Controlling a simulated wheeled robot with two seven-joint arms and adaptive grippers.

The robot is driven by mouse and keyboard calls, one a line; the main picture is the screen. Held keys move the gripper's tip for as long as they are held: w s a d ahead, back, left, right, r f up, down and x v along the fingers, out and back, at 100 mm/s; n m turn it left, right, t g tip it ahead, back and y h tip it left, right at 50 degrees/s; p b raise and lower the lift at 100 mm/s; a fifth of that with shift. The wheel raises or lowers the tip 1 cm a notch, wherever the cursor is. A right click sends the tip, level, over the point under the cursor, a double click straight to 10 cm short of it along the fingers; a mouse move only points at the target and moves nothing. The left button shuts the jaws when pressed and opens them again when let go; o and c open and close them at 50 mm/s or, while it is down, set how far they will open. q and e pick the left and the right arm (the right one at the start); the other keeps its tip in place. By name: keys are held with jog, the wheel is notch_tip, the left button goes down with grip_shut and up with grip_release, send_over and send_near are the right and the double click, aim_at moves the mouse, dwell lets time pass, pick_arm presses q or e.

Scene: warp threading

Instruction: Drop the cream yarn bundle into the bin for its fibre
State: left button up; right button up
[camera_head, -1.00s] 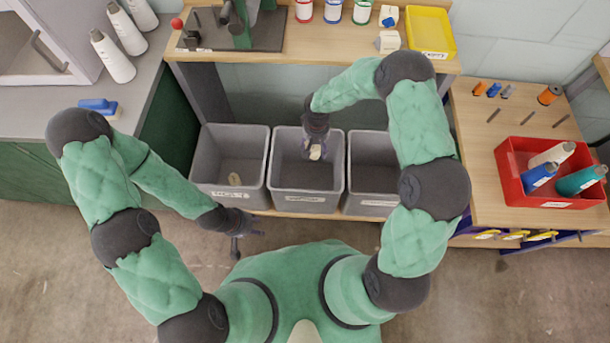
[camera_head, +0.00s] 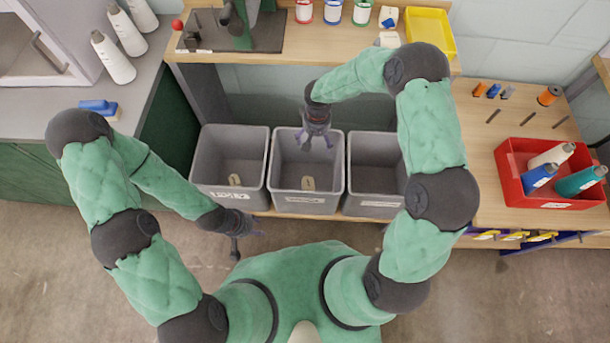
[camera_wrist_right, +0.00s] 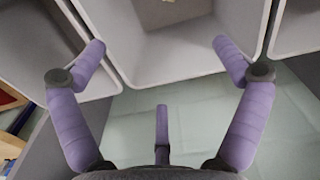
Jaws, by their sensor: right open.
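The cream yarn bundle (camera_head: 308,183) lies on the floor of the middle grey bin (camera_head: 305,208). A similar pale bundle (camera_head: 234,179) lies in the left grey bin (camera_head: 230,198). My right gripper (camera_head: 316,138) is open and empty above the back of the middle bin, apart from the bundle. In the right wrist view its purple fingers (camera_wrist_right: 160,75) are spread wide near the bin's rim. My left gripper (camera_head: 240,236) hangs low in front of the left bin, and its finger opening is too small to judge. The bin labels are too small to read.
The right grey bin (camera_head: 375,165) looks empty where visible; my right arm is close to it. A wooden shelf (camera_head: 345,50) with spools and a yellow tray (camera_head: 430,32) stands behind.

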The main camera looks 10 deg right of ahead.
notch_tip(320, 180, up, 7)
dwell(0.3)
dwell(0.4)
